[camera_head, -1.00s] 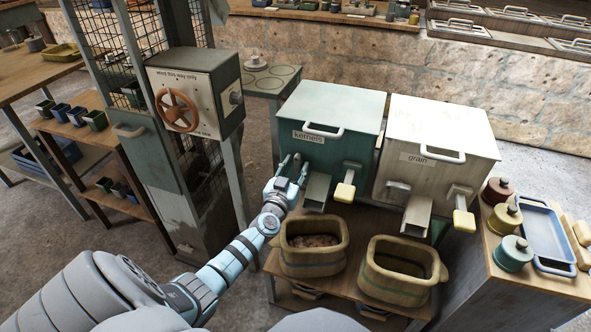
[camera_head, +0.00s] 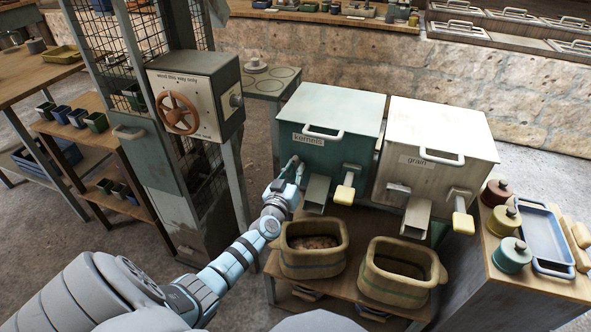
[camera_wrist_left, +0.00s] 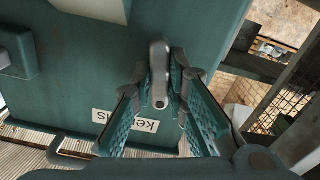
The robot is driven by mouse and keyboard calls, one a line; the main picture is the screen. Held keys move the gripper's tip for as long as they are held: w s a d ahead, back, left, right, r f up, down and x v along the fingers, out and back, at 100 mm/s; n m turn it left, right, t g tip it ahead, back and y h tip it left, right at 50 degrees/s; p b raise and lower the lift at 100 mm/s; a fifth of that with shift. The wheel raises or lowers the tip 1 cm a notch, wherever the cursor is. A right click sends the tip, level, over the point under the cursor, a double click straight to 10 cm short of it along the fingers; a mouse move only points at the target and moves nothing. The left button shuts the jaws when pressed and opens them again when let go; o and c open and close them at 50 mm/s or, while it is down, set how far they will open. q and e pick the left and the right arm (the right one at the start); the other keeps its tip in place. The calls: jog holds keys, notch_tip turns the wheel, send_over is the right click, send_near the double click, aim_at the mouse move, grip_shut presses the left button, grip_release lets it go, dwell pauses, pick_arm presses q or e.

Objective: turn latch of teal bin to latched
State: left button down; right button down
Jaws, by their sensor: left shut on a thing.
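The teal bin (camera_head: 335,110) stands with its lid down and a label reading "kernels" on its front. Its latch (camera_wrist_left: 159,70), a small grey bar with rounded ends, shows in the left wrist view, where its length runs roughly across the label's line of text. My left gripper (camera_head: 297,162) is at the bin's front, left of the chute. In the wrist view its two fingers (camera_wrist_left: 160,95) stand on either side of the latch, shut on it. In the head view the gripper hides the latch. My right gripper is not in view.
The teal bin's chute (camera_head: 317,190) and yellow-tipped lever (camera_head: 346,187) are just right of my gripper. A cream "grain" bin (camera_head: 440,125) stands beside it. Two tubs (camera_head: 314,262) sit below. A cabinet with a brown handwheel (camera_head: 177,112) stands to the left.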

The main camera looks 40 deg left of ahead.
pick_arm(q)
jog(key=n, duration=0.3)
jog(key=shift+n, duration=0.3)
jog(key=n, duration=0.3)
jog(key=shift+n, duration=4.1)
jog(key=c, duration=1.6)
grip_release()
